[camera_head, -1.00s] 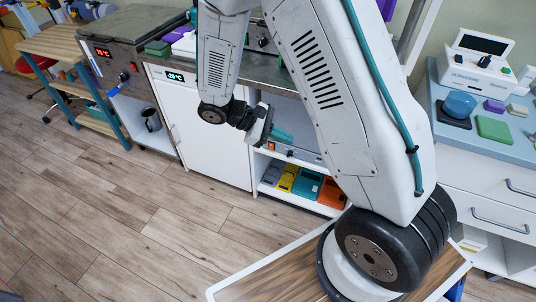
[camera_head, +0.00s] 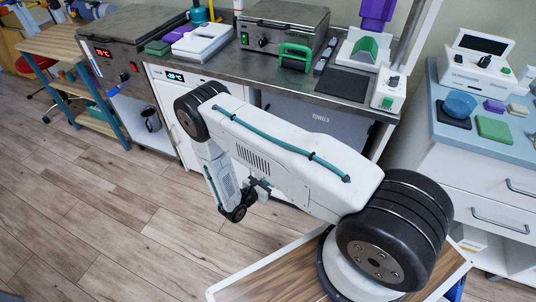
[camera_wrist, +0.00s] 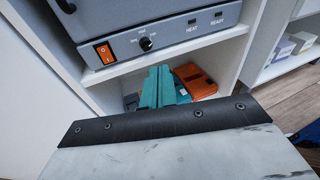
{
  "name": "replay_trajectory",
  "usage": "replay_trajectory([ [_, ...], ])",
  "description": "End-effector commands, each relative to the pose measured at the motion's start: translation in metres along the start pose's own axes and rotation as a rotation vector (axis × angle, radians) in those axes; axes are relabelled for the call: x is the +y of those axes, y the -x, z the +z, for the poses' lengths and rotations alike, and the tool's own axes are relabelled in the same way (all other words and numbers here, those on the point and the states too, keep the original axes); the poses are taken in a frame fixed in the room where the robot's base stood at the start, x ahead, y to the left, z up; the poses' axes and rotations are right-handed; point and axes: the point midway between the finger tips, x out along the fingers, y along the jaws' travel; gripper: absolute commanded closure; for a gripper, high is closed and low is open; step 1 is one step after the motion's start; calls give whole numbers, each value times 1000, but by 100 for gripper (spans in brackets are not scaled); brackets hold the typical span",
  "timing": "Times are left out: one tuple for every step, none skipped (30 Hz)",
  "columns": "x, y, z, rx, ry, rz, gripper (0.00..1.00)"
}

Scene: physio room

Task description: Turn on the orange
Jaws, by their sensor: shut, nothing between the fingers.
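An orange rocker switch (camera_wrist: 104,53) sits at the left of the front panel of a grey appliance (camera_wrist: 190,38) in the wrist view. A black knob (camera_wrist: 146,43) is just right of it, with HEAT and READY labels further right. I cannot tell the switch's position. My gripper (camera_wrist: 159,82) shows teal fingers, shut and empty, below and right of the switch and apart from it. In the head view my arm hides the switch and the fingertips; only the dark wrist part near the gripper shows.
The appliance stands on a white shelf (camera_wrist: 215,55). An orange box (camera_wrist: 195,82) lies in the compartment below, beyond my fingers. A white cabinet wall is at the left of the wrist view. The steel counter (camera_head: 345,102) above carries several devices. Floor (camera_head: 110,215) at the left is open.

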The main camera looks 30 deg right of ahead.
Motion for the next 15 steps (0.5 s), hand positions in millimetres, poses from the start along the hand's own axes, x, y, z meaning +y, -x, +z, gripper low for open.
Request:
replay_trajectory([
  [7, -1, -17, -4, 18, 61, 100],
  [14, -1, -25, -6, 23, 101, 100],
  [25, -1, -30, -10, 21, 151, 100],
  [35, 0, -30, -14, 14, 184, 100],
  [46, 1, -28, -18, 4, 214, 100],
  [58, 3, -26, -21, -7, 247, 100],
  [64, 4, -26, -23, -11, 267, 100],
  [68, 5, -25, -25, -14, 283, 100],
  [72, 6, -24, -28, -17, 300, 100],
  [74, 6, -24, -29, -17, 309, 100],
  [75, 7, -23, -30, -18, 314, 100],
  [76, 7, -23, -32, -19, 319, 100],
  [76, 7, -22, -34, -21, 319, 100],
  [76, 7, -22, -35, -22, 318, 100],
  [76, 7, -22, -34, -23, 318, 100],
])
